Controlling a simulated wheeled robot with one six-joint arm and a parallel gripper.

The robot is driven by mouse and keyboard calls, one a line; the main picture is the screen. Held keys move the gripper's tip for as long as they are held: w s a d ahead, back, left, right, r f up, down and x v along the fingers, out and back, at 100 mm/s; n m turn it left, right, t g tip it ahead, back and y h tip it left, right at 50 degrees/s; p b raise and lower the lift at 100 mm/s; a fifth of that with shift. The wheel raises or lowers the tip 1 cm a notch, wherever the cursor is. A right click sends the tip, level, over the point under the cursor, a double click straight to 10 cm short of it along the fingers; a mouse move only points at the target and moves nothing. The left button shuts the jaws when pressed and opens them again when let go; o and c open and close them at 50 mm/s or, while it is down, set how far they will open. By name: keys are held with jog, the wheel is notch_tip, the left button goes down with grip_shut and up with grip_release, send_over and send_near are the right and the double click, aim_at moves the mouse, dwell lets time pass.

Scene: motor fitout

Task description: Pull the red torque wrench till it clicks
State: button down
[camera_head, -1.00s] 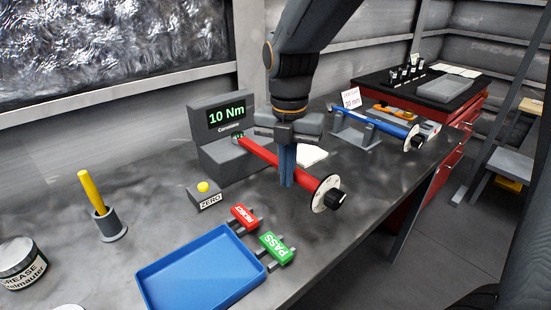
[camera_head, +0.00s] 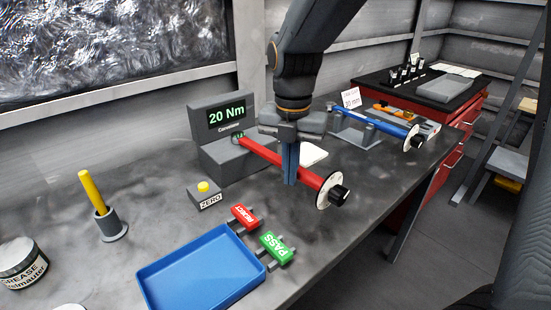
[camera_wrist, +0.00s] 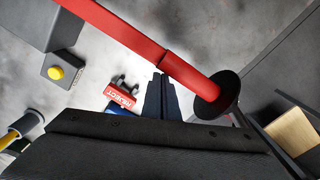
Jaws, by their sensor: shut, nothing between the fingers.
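The red torque wrench (camera_head: 262,153) sticks out from the grey tester (camera_head: 219,133), whose display reads 20 Nm. A white dial disc and black knob (camera_head: 332,191) are at its free end. My gripper (camera_head: 290,181) points down with its fingers together, at the near-left side of the wrench bar, close to the dial end. In the wrist view the shut fingers (camera_wrist: 160,96) are beside the red bar (camera_wrist: 130,30) and hold nothing. They look to be touching or very near it; I cannot tell exactly.
A yellow-topped ZERO box (camera_head: 204,195), a red REJECT tag (camera_head: 243,215) and a green PASS tag (camera_head: 276,248) lie near a blue tray (camera_head: 150,275). A blue wrench (camera_head: 385,125) rests on a stand at the back right. A yellow-handled tool (camera_head: 93,192) stands at left.

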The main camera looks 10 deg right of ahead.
jog(key=w+d+p, duration=0.1)
jog(key=w+d, duration=0.3)
jog(key=d, duration=0.1)
jog(key=shift+w+d, duration=0.15)
jog(key=shift+w, duration=0.05)
dwell(4.4)
jog(key=s+a+p, duration=0.3)
jog(key=s+a, duration=0.3)
jog(key=a, duration=0.1)
jog(key=shift+a+p, duration=0.3)
jog(key=shift+p, duration=0.05)
dwell(1.4)
